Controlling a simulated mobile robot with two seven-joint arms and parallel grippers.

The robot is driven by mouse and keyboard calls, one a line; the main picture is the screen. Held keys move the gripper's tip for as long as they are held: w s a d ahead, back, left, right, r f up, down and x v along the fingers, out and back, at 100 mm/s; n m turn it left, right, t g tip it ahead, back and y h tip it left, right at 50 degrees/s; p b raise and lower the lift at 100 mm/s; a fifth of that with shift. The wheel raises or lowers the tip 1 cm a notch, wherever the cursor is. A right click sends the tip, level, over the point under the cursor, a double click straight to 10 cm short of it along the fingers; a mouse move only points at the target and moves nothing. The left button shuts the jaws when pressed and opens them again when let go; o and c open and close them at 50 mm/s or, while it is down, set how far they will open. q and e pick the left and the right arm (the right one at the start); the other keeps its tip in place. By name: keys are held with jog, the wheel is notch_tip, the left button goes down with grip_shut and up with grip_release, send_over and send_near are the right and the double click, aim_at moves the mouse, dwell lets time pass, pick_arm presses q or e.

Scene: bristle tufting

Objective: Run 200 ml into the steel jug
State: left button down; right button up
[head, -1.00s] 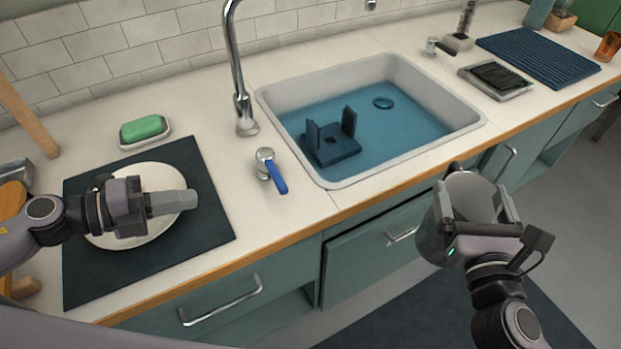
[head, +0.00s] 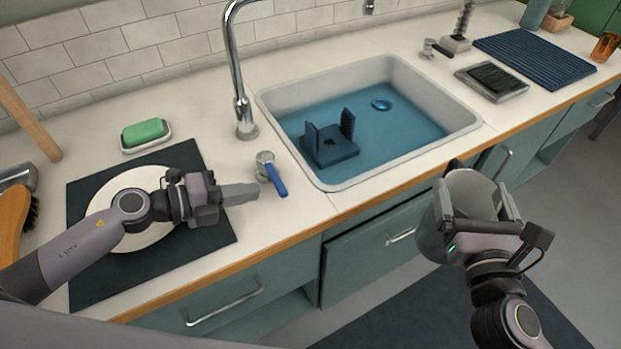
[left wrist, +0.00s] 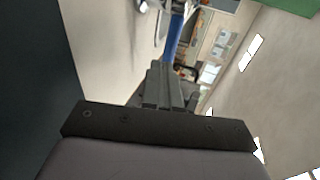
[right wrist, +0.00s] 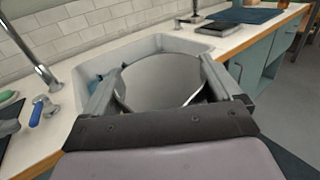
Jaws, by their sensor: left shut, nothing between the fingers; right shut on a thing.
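The blue lever also shows in the left wrist view (left wrist: 172,38). The chrome faucet (head: 240,95) arches up behind the sink; its spout end shows at the top.
The white sink (head: 330,180) holds blue water and a dark slotted stand (head: 333,152). A white plate (head: 105,205) lies on the dark mat (head: 90,280). A green soap (head: 145,131) sits behind. A ribbed blue mat (head: 535,55) lies far right.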

aim_at(275, 185)
pick_arm(q)
jog(key=shift+w+d, duration=0.35)
jog(key=shift+d, duration=0.2)
jog(key=shift+w+d, duration=0.35)
jog(key=shift+d, duration=0.2)
jog(key=shift+w+d+r+p, duration=0.2)
jog(key=shift+d+p, duration=0.15)
jog(key=shift+p, duration=0.35)
jog(key=shift+s+d, duration=0.1)
jog(key=shift+d, duration=0.2)
